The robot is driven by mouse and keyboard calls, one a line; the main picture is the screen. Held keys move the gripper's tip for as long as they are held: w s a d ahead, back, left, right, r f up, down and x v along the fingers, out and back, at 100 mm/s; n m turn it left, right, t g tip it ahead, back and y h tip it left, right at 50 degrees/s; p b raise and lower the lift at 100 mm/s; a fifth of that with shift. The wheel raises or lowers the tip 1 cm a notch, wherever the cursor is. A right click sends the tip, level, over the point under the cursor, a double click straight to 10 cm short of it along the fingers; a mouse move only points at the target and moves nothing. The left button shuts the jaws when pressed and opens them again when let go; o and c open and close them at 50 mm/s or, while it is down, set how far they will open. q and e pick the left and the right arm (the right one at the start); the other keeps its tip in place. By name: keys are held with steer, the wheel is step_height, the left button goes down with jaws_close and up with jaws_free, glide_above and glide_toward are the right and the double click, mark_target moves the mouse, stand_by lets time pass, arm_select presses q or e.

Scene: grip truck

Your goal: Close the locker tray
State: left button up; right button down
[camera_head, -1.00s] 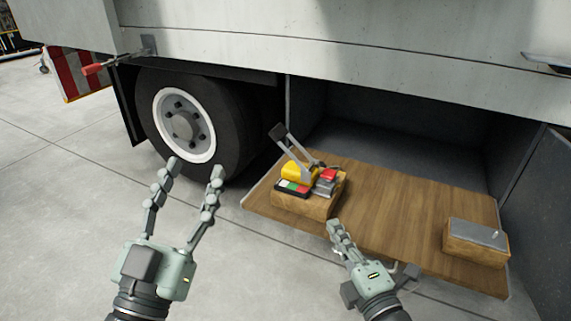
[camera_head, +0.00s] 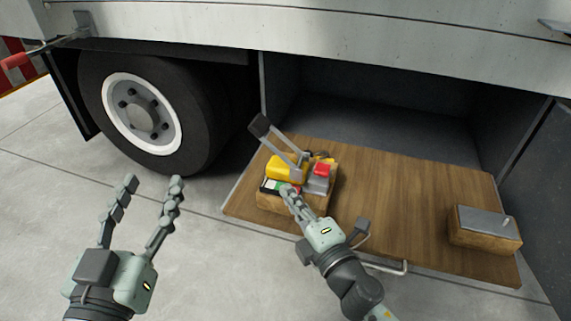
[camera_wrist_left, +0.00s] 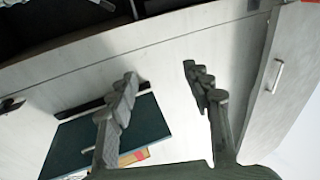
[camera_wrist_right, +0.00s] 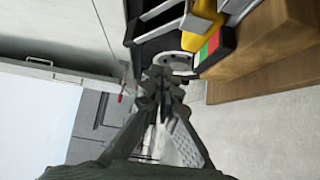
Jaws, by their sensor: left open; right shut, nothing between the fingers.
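The wooden locker tray (camera_head: 395,195) extends out of the open locker (camera_head: 380,110) under the truck body. A metal handle (camera_head: 388,268) shows at its front edge. My right gripper (camera_head: 285,192) is shut and empty. In the head view its tips overlap the front of a wooden box (camera_head: 300,203) at the tray's left end; I cannot tell whether they touch. The right wrist view shows the closed fingers (camera_wrist_right: 160,76) beside this box (camera_wrist_right: 262,50). My left gripper (camera_head: 152,182) is open and empty over the floor, left of the tray.
Another box with a grey lid (camera_head: 487,225) sits at the tray's right end. A truck wheel (camera_head: 145,115) stands left of the locker. The concrete floor (camera_head: 215,270) in front is clear.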

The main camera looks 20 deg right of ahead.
steer(key=w, duration=0.4)
steer(key=w+p, duration=0.1)
steer(key=w, duration=0.2)
steer(key=shift+d, duration=0.35)
arm_select(q)
steer(key=a+f+g+y, duration=0.2)
steer(key=a+f+g, duration=0.1)
steer(key=f, duration=0.3)
steer(key=shift+w+f, duration=0.15)
steer(key=shift+f, duration=0.15)
arm_select(e)
steer(key=shift+w+d, duration=0.35)
steer(key=shift+w, duration=0.15)
arm_select(q)
steer(key=shift+a, duration=0.1)
